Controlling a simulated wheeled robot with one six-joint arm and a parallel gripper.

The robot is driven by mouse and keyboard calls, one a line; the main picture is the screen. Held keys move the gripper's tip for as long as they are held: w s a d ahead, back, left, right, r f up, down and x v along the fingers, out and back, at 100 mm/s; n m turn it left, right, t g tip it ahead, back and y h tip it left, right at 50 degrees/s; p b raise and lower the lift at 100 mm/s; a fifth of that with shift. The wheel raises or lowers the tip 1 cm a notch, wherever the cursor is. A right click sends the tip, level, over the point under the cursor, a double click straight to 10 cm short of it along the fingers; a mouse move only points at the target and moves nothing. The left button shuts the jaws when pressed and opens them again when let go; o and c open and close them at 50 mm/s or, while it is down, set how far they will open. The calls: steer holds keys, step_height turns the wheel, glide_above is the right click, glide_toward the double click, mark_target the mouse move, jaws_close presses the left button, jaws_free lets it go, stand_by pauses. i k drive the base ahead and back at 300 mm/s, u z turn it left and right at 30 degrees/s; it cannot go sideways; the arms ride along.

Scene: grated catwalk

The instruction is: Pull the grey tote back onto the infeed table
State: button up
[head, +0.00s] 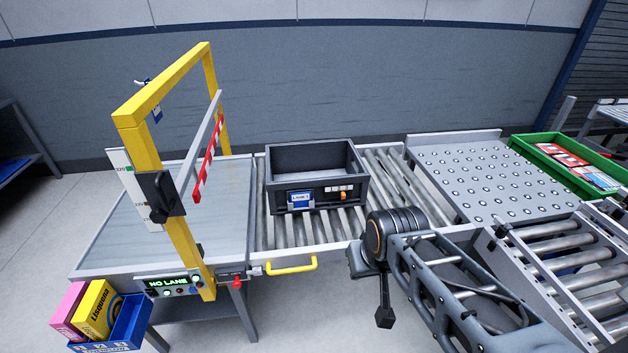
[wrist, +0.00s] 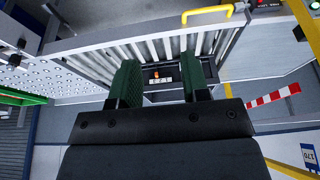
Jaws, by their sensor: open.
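The grey tote (head: 315,192) stands upright and looks empty on the rollers, just right of the infeed table (head: 110,235). Its front has a blue-and-white label and a small orange part. The infeed table is a flat grey top with a yellow frame (head: 165,100) over its right part. In the wrist view my gripper (wrist: 162,78) is open, its two green-padded fingers apart. The tote (wrist: 165,95) shows between and beyond them, with nothing held. I cannot tell how far the fingertips are from it. In the head view my arm is at the lower right, away from the tote.
A red-and-white striped bar (head: 208,155) hangs at the frame. A yellow handle (head: 292,267) is at the front rail. A panel (head: 176,284) reads "NO LANE". A ball-topped table (head: 480,180) and green tote (head: 560,165) are right. Clear rollers lie right of the tote.

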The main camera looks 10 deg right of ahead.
mark_target(318, 167)
steer(key=u, duration=0.15)
steer(key=k, duration=0.4)
steer(key=z, duration=1.2)
steer(key=i, duration=1.6)
steer(key=u, duration=1.2)
steer(key=i, duration=0.45)
steer(key=u, duration=0.45)
